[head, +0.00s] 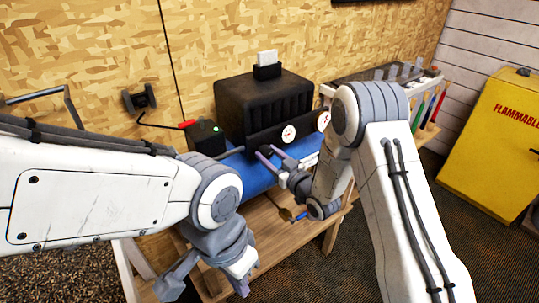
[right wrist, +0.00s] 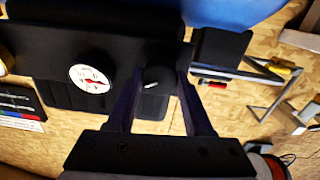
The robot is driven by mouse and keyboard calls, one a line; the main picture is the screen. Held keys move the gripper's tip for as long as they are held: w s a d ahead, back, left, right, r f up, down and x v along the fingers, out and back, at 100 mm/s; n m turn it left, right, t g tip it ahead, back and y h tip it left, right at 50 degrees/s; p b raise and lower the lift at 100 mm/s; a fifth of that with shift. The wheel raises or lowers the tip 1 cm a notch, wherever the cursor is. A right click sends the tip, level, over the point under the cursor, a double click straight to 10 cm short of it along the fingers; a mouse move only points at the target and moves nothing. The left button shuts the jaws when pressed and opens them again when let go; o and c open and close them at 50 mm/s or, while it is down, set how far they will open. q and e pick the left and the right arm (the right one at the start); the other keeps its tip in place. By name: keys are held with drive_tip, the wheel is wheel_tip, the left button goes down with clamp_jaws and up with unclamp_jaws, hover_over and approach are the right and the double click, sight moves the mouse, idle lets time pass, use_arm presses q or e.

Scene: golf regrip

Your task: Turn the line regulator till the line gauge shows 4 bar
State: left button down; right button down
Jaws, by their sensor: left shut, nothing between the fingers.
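The line regulator (right wrist: 158,80) is a round black knob with a short white mark, on a black panel. The white line gauge (right wrist: 90,78) with a red needle is beside it; its numbers are too small to read. The gauge also shows in the head view (head: 289,133). My right gripper (right wrist: 160,82) has one finger on each side of the knob, very close to it; I cannot tell whether both fingers touch. In the head view my right gripper (head: 270,155) is at the panel, left of the gauge. My left gripper (head: 243,283) is shut and empty, low in front of the bench.
A second gauge (head: 323,121) is right of the first, partly behind my right arm. A blue tank (head: 250,178) lies under the black ribbed unit (head: 262,103). A black box with a green light (head: 206,137) stands left. A yellow cabinet (head: 500,140) stands far right.

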drive_tip(key=shift+m, duration=0.3)
drive_tip(key=m+b, duration=0.1)
drive_tip(key=m, duration=0.1)
drive_tip(key=shift+d+m, duration=0.1)
drive_tip(key=shift+m, duration=0.2)
drive_tip(key=m, duration=0.2)
drive_tip(key=shift+w+m+b, duration=0.1)
drive_tip(key=shift+m+b, duration=0.2)
drive_tip(key=m, duration=0.5)
drive_tip(key=shift+d+m, duration=0.1)
drive_tip(key=shift+m, duration=0.2)
drive_tip(key=shift+c, duration=1.4)
unclamp_jaws()
